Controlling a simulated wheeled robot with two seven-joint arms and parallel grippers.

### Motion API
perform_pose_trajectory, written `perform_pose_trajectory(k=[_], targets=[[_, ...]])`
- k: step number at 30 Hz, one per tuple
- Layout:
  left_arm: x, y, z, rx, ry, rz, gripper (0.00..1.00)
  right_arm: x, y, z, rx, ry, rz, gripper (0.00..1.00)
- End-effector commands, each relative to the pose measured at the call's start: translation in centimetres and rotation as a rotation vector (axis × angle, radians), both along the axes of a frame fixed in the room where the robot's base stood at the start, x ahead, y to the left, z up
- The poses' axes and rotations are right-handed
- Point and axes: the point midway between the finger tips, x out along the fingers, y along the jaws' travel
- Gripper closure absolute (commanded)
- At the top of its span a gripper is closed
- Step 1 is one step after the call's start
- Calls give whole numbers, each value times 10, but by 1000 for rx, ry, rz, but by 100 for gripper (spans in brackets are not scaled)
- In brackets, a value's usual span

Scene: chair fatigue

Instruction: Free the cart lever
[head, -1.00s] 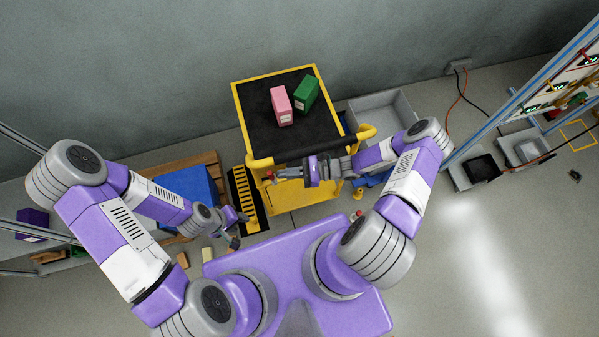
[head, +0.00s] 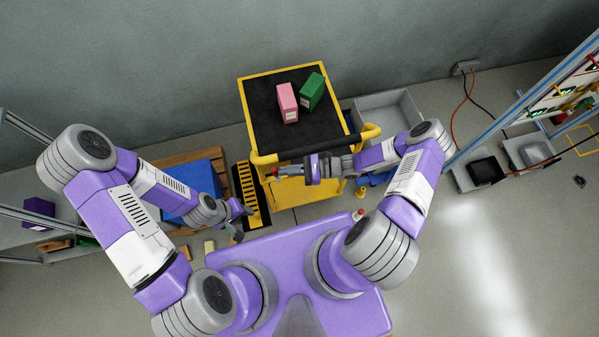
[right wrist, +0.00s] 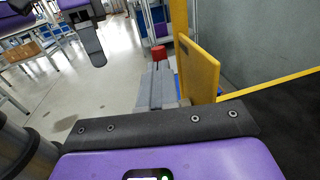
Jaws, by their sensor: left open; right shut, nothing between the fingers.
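The yellow cart (head: 243,108) with a black top stands ahead of my base, its yellow handle posts towards me. A small red piece (head: 274,172), possibly the lever's knob, shows by the cart's near left edge. In the right wrist view the red piece (right wrist: 158,53) is just beyond my fingertips; I cannot tell if they touch it. My right gripper (head: 284,171) is shut and empty, pointing left along the cart's near side. A yellow upright plate (right wrist: 198,70) is close beside its fingers. My left gripper (head: 243,222) is open and empty, low and left of the cart.
A pink box (head: 287,103) and a green box (head: 312,91) stand on the cart top. A yellow-and-black ramp-like piece (head: 248,193) lies left of the cart. A blue bin (head: 196,181) is farther left. A grey bin (head: 388,108) stands right of the cart.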

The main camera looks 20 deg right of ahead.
Motion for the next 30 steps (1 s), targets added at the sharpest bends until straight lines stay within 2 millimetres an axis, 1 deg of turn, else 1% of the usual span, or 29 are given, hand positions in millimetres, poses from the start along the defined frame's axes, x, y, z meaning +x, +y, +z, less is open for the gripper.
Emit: perform_pose_trajectory(k=[2, 5, 7, 12, 15, 18, 21, 24, 30], targets=[[0, 0, -2, 0, 0, 0, 57, -1, -6, 2, 3, -3, 3, 100], [0, 0, -6, 0, 0, 0, 57, -3, -22, 1, -2, -4, 5, 100], [0, 0, -9, 0, 0, 0, 57, -5, -37, 1, -5, -3, 6, 100], [0, 0, -11, 0, 0, 0, 57, -14, -77, 5, -7, -2, 5, 100], [0, 0, -12, 0, 0, 0, 57, -19, -97, 7, -7, -2, 6, 100], [0, 0, -13, 0, 0, 0, 57, -23, -114, 9, -6, -2, 7, 100], [0, 0, -14, 0, 0, 0, 57, -26, -125, 10, -6, -2, 7, 100], [0, 0, -15, 0, 0, 0, 57, -27, -131, 11, -5, -2, 7, 100], [0, 0, -14, 0, 0, 0, 57, -28, -133, 11, -3, -1, 8, 100]])
